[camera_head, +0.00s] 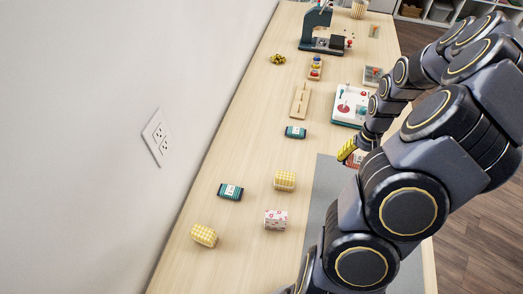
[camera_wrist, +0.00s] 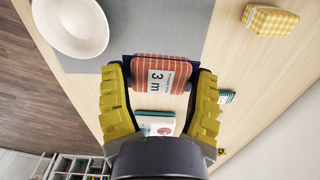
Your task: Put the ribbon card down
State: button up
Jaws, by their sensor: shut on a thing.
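A red-orange striped ribbon card with a white "3 m" label (camera_wrist: 163,76) is between the two yellow fingers of my gripper (camera_wrist: 160,86) in the wrist view. The fingers close on its two sides. In the head view my gripper (camera_head: 347,149) is at the right part of the table, and a small reddish bit of the card (camera_head: 356,160) shows by it; my arm hides the rest. In the wrist view the card appears above the wooden table, near the edge of a grey mat (camera_wrist: 190,22); I cannot tell its height.
A white bowl (camera_wrist: 70,22) stands on the mat. Teal ribbon cards (camera_head: 230,191) (camera_head: 295,132), yellow gingham bundles (camera_head: 285,180) (camera_head: 204,235) and a patterned bundle (camera_head: 276,220) lie on the table.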

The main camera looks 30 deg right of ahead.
jog(key=w+a, duration=0.6)
jog(key=a, duration=0.5)
jog(key=w+a, duration=0.6)
jog(key=a, duration=0.5)
send_over(245, 154)
jog(key=shift+n, duration=0.4)
notch_tip(245, 154, down, 10)
jog(key=shift+a+r, duration=0.1)
jog(key=shift+s+f, duration=0.1)
jog(key=shift+f, duration=1.4)
jog(key=shift+f, duration=0.15)
jog(key=o, duration=0.8)
jog(key=shift+c, duration=0.2)
